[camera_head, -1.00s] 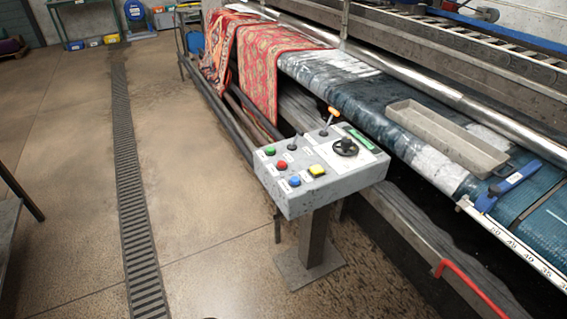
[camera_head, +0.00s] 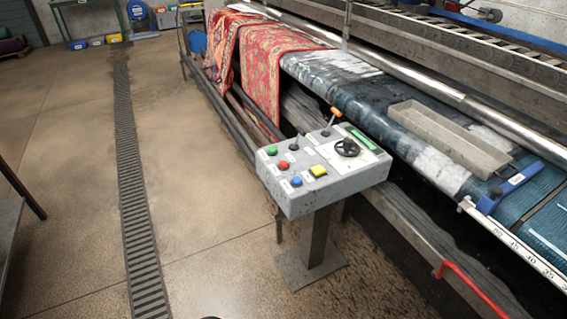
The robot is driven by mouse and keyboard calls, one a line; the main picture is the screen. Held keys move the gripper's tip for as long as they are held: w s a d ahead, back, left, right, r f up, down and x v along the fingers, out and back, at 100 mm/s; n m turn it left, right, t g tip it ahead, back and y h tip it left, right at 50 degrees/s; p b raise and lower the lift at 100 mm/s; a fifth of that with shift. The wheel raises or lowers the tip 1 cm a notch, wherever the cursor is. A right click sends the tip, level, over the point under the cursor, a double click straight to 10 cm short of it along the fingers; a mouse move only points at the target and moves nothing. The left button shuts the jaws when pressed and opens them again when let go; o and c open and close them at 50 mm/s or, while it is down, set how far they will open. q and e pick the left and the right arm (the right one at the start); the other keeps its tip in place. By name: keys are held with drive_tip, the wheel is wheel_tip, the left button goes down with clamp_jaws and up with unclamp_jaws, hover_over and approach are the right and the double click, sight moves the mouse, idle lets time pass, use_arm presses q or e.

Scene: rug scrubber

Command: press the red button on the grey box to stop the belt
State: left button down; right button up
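The grey box (camera_head: 330,188) stands on a grey post in the middle of the head view, beside the belt machine. The red button (camera_head: 283,165) is on the left part of its sloping top. A green button (camera_head: 271,151) lies behind it, a blue button (camera_head: 296,182) in front, and a yellow square button (camera_head: 318,171) to the right. The box also carries a black knob (camera_head: 347,147) and an orange-tipped lever (camera_head: 334,113). The belt (camera_head: 345,92) is dark blue and wet-looking. Neither of my grippers is in view, and nothing covers the red button.
A grey tray (camera_head: 447,136) and a blue-handled tool (camera_head: 508,188) rest on the machine. Red patterned rugs (camera_head: 268,75) hang at its far end. A red bent bar (camera_head: 470,287) sticks out front right. The floor left of the box is open, with a drain grating (camera_head: 130,190).

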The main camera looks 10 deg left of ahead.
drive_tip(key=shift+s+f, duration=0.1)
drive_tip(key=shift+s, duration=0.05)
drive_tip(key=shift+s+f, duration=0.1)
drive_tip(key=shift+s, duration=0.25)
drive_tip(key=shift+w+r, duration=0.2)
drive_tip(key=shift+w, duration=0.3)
